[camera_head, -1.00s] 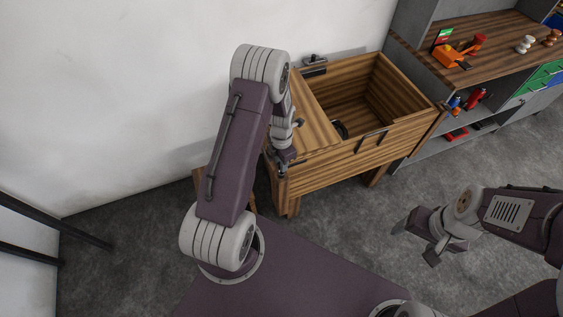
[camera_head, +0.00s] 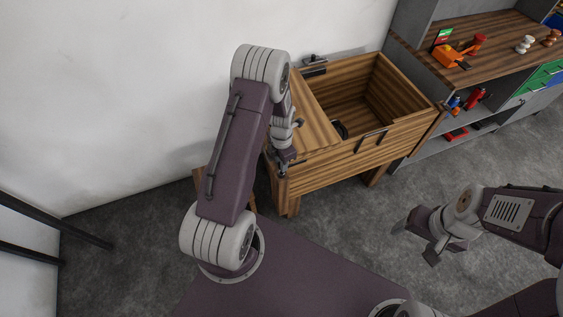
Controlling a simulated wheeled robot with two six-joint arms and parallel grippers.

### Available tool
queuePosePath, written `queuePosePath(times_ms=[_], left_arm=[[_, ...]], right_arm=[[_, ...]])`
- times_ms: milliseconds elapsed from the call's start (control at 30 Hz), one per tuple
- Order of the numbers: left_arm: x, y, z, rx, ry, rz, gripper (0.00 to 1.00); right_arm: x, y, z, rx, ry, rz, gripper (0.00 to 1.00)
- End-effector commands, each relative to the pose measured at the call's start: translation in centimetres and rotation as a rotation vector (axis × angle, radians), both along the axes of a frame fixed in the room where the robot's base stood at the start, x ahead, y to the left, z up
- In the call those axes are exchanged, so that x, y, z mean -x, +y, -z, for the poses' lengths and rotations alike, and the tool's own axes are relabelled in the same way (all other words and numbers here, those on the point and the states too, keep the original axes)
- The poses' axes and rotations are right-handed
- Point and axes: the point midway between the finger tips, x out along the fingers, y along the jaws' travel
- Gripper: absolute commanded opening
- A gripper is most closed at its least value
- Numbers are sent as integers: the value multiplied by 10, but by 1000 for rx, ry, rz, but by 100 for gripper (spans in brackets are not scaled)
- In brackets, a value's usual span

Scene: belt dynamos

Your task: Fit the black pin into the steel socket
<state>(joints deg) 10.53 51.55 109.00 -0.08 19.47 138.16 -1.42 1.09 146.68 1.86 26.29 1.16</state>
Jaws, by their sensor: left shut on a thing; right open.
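My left gripper (camera_head: 285,166) is at the left front corner of the wooden chest (camera_head: 330,165), beside the edge of its flat top panel. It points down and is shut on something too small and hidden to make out. A small dark sliver shows beside its fingers, and I cannot tell whether it is the black pin. My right gripper (camera_head: 415,243) is open and empty above the floor at the right. I cannot clearly pick out the steel socket. A small grey metal fitting (camera_head: 314,59) is at the chest's back left edge.
The chest has an open compartment with a dark round thing (camera_head: 341,129) inside and a black handle (camera_head: 371,141) in front. A shelf unit (camera_head: 490,45) at the right holds an orange tool (camera_head: 450,55) and other items. Bare floor lies in front of the chest.

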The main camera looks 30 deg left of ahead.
Motion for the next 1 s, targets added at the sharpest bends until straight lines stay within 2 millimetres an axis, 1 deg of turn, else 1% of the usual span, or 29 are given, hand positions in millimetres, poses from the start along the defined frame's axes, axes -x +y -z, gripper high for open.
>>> queuePosePath(times_ms=[533,1000], left_arm=[[0,0,0,0,0,0,0],[0,0,12,0,0,0,0]], right_arm=[[0,0,-1,0,0,0,73],[0,0,7,0,0,0,73]])
